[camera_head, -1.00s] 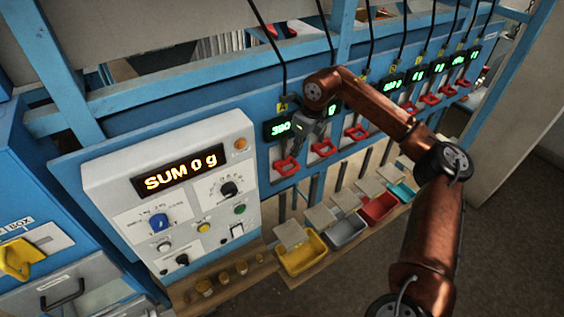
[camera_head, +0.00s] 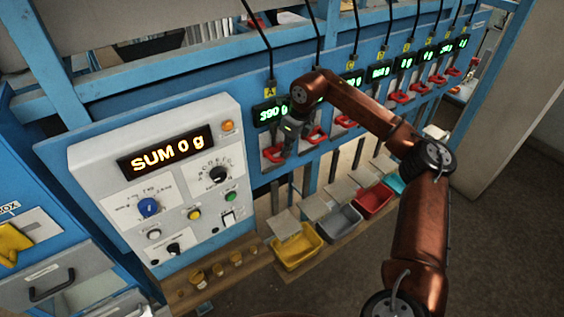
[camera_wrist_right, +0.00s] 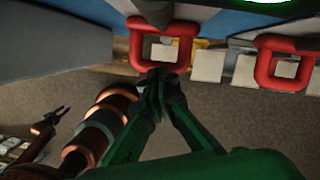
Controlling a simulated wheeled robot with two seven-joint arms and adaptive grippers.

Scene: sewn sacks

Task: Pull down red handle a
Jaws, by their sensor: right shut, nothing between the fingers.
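Red handle a (camera_head: 272,154) is the leftmost red loop on the blue panel, under the yellow A label and a green display. It also shows in the right wrist view (camera_wrist_right: 136,48) as a red square loop. My right gripper (camera_head: 287,150) is shut and empty at this handle, covering part of it in the head view. In the wrist view its closed dark fingertips (camera_wrist_right: 160,74) are at the loop's lower bar; I cannot tell whether they touch it. A small dark gripper (camera_wrist_right: 54,118), apparently my left, shows far off in the wrist view, its jaws unclear.
More red handles line the panel to the right, the nearest one (camera_head: 316,134) close by. A white control box (camera_head: 205,165) reading SUM 0 g stands left. A yellow tray (camera_head: 297,250) and other coloured trays sit below. Black cables hang above.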

